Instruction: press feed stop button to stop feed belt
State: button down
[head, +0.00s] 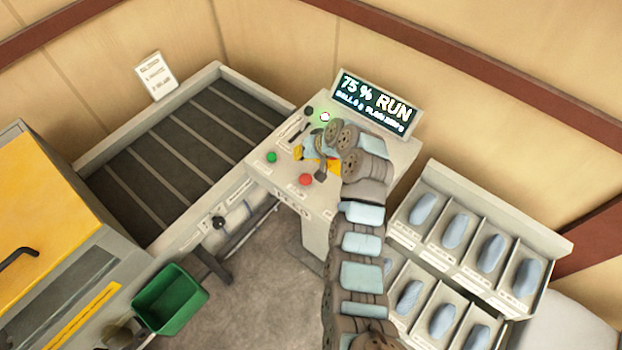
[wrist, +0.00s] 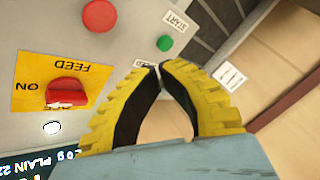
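The grey console (head: 265,180) carries a large round red button (head: 305,180), left of my fingers at the upper edge of the wrist view (wrist: 100,15). A green button (head: 271,157) with a START label also shows in the wrist view (wrist: 164,42). A yellow plate (wrist: 30,82) reads FEED and ON and bears a red switch (wrist: 66,90). My gripper (wrist: 160,68) has its yellow fingertips together, with nothing between them. In the head view my gripper (head: 299,153) hangs over the console and partly hides the plate. I cannot tell its height above the panel.
A display (head: 375,103) reads 75% RUN. A lit white lamp (head: 325,117) is near it. The dark slatted belt (head: 165,155) lies left of the console. A green bin (head: 170,300) stands at lower left. Racks of blue pouches (head: 455,232) stand at right.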

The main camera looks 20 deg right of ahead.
aim_at(302, 178)
jog(key=shift+f, duration=0.1)
dwell(0.3)
notch_tip(302, 178, down, 8)
jog(key=b, duration=0.3)
jog(key=shift+r, duration=0.25)
jog(key=shift+f+b, duration=0.4)
jog(key=shift+f, duration=0.2)
jog(key=shift+f, duration=0.1)
dwell(0.9)
jog(key=shift+f+b, duration=0.35)
jog(key=shift+b, duration=0.15)
jog(key=shift+f+b, duration=0.45)
jog(key=shift+f, duration=0.05)
dwell(0.7)
jog(key=shift+r, duration=0.15)
dwell(0.3)
jog(key=shift+r, duration=0.85)
jog(key=shift+p, duration=0.3)
